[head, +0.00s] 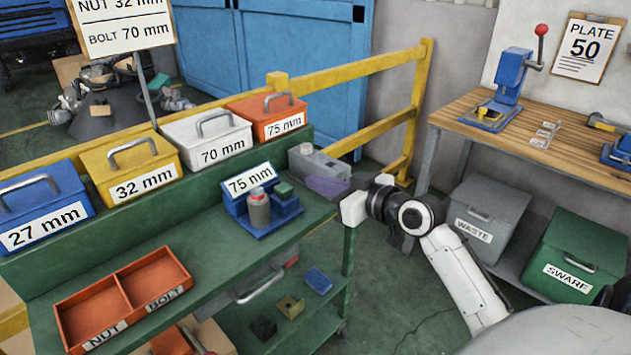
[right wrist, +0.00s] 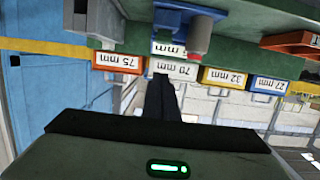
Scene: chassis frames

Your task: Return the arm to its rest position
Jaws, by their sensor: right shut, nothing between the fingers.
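My right arm comes in from the lower right in the head view. Its gripper (head: 316,184) points left, beside the right end of the green bench (head: 180,255). In the right wrist view, which is upside down, the fingers (right wrist: 161,82) are together with nothing between them. My left gripper is in neither view.
A blue holder (head: 262,222) with a grey bottle (head: 258,207) and a 75 mm card stands near my right gripper, with a grey box (head: 318,163) behind. Labelled bins, including the orange one (head: 267,117), line the shelf. A yellow rail (head: 350,69) stands behind; a wooden workbench (head: 470,105) is right.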

